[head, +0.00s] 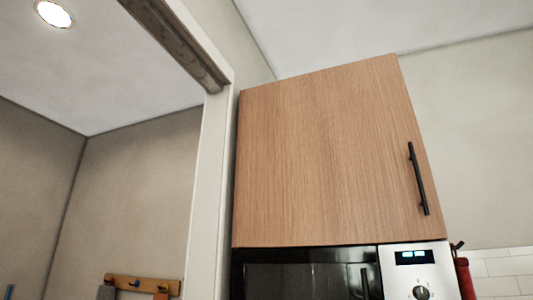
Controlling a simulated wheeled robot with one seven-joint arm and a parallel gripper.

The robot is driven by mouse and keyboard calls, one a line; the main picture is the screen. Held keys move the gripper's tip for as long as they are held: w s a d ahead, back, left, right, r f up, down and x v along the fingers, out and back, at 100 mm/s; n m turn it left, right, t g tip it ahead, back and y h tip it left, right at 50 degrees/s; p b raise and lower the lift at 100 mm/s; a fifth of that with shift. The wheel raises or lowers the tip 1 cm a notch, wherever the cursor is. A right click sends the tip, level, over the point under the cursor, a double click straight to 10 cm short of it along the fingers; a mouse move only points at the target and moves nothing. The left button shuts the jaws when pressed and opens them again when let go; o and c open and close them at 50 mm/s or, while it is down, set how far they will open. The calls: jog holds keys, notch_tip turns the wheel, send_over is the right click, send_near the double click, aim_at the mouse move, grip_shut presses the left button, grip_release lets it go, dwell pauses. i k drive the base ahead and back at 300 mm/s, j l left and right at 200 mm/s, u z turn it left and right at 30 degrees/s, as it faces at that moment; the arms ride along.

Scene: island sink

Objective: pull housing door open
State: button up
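The housing door (320,160) is the wooden front of a wall cabinet in the head view. It looks shut, with no visible gap at its edges. A black vertical bar handle (418,180) sits near its right edge, in the lower half. My gripper is not in the head view, so I cannot see where it is or whether it is open.
A microwave (310,275) with a lit control panel (415,265) is directly under the cabinet. A white door frame (208,180) stands close to the left. A wooden hook rack (143,285) hangs at lower left. A red object (465,279) is right of the microwave.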

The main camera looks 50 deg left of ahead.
aim_at(335, 155)
jog(key=u, duration=1.9)
